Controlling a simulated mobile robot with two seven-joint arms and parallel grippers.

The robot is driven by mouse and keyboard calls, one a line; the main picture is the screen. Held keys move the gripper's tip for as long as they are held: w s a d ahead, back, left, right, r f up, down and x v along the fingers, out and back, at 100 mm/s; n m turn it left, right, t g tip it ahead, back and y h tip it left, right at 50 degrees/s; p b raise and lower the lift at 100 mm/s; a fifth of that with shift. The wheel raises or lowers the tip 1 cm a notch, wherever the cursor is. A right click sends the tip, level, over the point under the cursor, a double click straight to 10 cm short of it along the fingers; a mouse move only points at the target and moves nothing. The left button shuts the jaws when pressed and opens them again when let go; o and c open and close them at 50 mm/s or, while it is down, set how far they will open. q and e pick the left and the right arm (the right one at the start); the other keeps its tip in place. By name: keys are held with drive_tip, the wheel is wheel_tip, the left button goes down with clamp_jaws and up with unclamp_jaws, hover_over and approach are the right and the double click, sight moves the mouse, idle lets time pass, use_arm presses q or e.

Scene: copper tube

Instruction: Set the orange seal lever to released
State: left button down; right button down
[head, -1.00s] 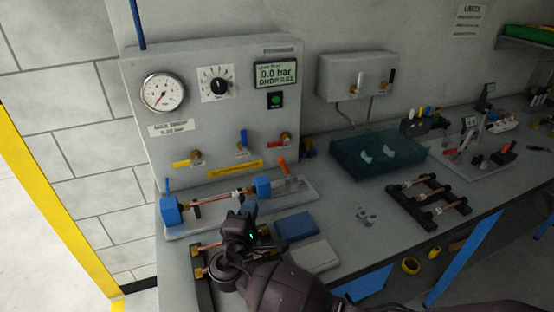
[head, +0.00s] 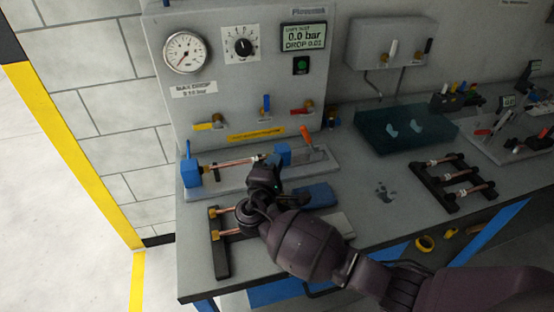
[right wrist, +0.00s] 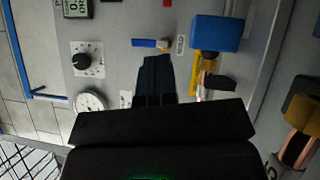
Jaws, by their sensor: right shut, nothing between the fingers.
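The orange seal lever (head: 306,136) stands up, tilted a little left, on the right part of the test fixture (head: 318,163) in the head view. Right of centre on this fixture is a blue block (head: 283,153), and a copper tube (head: 232,163) runs left from it to another blue block (head: 191,172). My right gripper (head: 265,170) is just in front of the tube's right end, left of the lever and apart from it. In the right wrist view its fingers (right wrist: 155,78) are together and empty. The right blue block (right wrist: 215,33) shows there; I cannot make out the lever. My left gripper is not in view.
Behind stands the panel with a gauge (head: 185,52), dial (head: 240,45), display (head: 303,37) and coloured valve handles. A blue pad (head: 315,196) and a rack of copper tubes (head: 220,240) lie in front. A teal tray (head: 405,128) is to the right.

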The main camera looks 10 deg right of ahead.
sight(309, 140)
use_arm(q)
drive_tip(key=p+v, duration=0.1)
drive_tip(key=p, duration=0.1)
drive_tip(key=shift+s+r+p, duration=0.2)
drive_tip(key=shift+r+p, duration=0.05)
drive_tip(key=shift+p, duration=0.1)
use_arm(e)
drive_tip(key=w+d+r, duration=0.1)
drive_tip(key=w+d, duration=0.6)
drive_tip(key=shift+d+r, duration=0.3)
drive_tip(key=shift+r, duration=0.1)
drive_tip(key=shift+w, duration=0.1)
